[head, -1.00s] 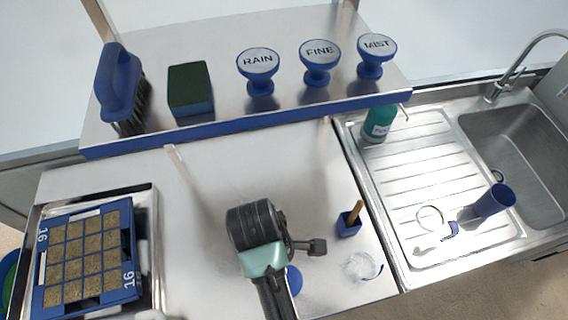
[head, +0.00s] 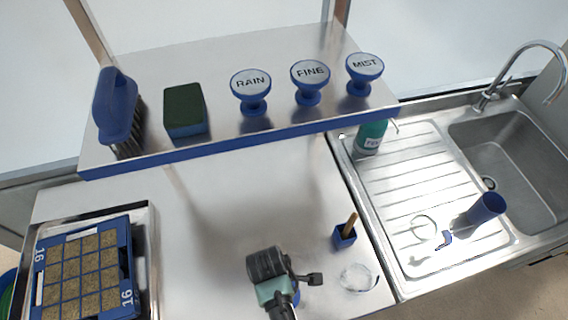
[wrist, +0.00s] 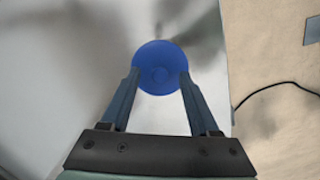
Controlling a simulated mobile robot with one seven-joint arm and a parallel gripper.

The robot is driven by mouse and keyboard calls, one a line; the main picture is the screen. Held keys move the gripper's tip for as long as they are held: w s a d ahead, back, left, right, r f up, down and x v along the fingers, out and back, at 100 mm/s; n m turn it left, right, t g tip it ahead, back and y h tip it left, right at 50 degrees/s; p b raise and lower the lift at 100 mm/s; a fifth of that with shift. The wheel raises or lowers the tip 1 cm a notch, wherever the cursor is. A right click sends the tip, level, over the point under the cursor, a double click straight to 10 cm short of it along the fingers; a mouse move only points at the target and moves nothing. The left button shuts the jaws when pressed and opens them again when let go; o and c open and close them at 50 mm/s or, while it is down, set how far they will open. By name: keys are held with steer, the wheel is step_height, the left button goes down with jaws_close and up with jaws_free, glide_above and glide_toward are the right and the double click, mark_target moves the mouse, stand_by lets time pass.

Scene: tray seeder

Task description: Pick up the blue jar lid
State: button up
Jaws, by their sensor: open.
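The blue jar lid (wrist: 160,55) is a round disc with a small raised centre, lying on the steel worktop. In the head view a sliver of the lid (head: 296,298) shows beside my wrist; the rest is hidden. My gripper (wrist: 159,74) is open and empty over the lid. In the wrist view its fingertips overlap the lid's left and right edges. The remaining height above the lid is unclear.
A clear round dish (head: 357,278) and a small blue pot (head: 345,237) with a wooden stick stand to the right. A blue seed tray (head: 127,255) is at left. A raised shelf (head: 240,131) runs behind; the sink (head: 520,150) is right.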

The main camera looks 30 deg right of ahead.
steer(key=shift+f, duration=0.25)
jaws_close()
stand_by(0.3)
